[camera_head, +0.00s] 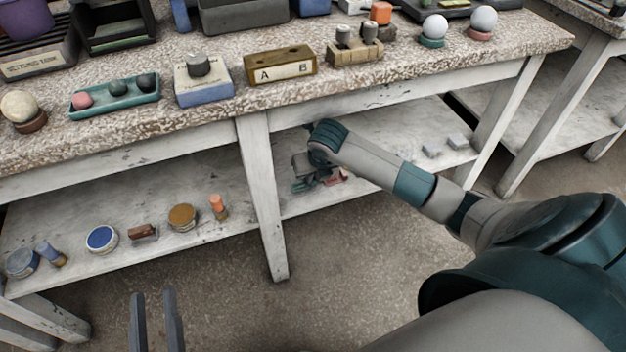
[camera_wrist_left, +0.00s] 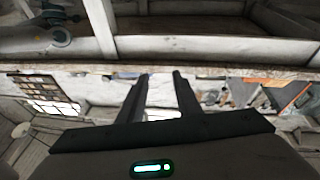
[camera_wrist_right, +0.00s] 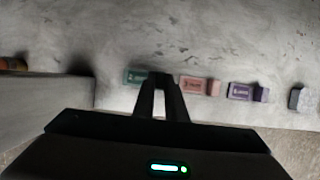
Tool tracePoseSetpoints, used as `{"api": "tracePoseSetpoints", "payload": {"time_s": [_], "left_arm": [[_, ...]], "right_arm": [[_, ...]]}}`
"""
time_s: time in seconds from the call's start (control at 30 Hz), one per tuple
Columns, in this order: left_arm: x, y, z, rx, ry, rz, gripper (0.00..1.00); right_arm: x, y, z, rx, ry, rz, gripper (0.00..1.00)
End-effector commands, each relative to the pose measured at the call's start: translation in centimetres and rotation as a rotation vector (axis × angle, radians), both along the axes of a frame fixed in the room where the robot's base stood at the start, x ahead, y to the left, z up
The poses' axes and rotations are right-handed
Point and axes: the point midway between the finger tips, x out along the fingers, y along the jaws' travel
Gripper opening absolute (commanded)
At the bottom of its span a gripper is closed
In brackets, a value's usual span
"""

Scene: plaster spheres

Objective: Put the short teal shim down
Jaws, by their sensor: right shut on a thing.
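In the right wrist view a teal piece (camera_wrist_right: 136,77) with a pale label lies at the fingertips, partly hidden by them. In the head view teal also shows (camera_head: 301,187) below my right gripper (camera_head: 318,172), at the lower shelf. My right gripper (camera_wrist_right: 160,84) is shut on the short teal shim, low at the shelf surface. The fingers hide most of the shim, and I cannot tell whether it touches the shelf. My left gripper (camera_head: 156,308) is open and empty over the floor, in front of the bench; its spread fingers also show in the left wrist view (camera_wrist_left: 160,90).
A pink labelled piece (camera_wrist_right: 198,86), a purple one (camera_wrist_right: 246,92) and a grey block (camera_wrist_right: 301,100) stand in a row right of the teal one. A bench leg (camera_head: 262,195) stands left of my right gripper. Tins and small parts occupy the left lower shelf (camera_head: 160,185).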

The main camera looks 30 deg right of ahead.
Motion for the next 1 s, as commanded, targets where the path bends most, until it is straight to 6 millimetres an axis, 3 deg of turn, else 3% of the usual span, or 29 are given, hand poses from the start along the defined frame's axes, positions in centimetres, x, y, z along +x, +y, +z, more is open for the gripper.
{"api": "tracePoseSetpoints", "payload": {"time_s": [0.17, 0.67, 0.7, 0.77, 1.0], "left_arm": [[-0.6, 0.0, 1.1, -0.024, -0.065, 0.001, 0.31], [-0.9, 0.0, 1.6, -0.034, -0.09, 0.003, 0.31], [-0.9, 0.0, 1.7, -0.036, -0.094, 0.002, 0.31], [-0.9, 0.0, 1.7, -0.035, -0.093, 0.002, 0.31], [-0.9, 0.0, 1.6, -0.035, -0.091, 0.002, 0.31]], "right_arm": [[0.1, -0.1, -1.5, -0.001, 0.0, 0.001, 0.0], [0.1, -0.1, -1.7, -0.001, 0.0, 0.001, 0.0], [0.1, -0.1, -1.7, -0.001, 0.0, 0.001, 0.19], [0.1, -0.1, -1.7, -0.001, 0.0, 0.001, 0.3], [0.1, -0.1, -1.7, -0.001, 0.0, 0.001, 0.3]]}}
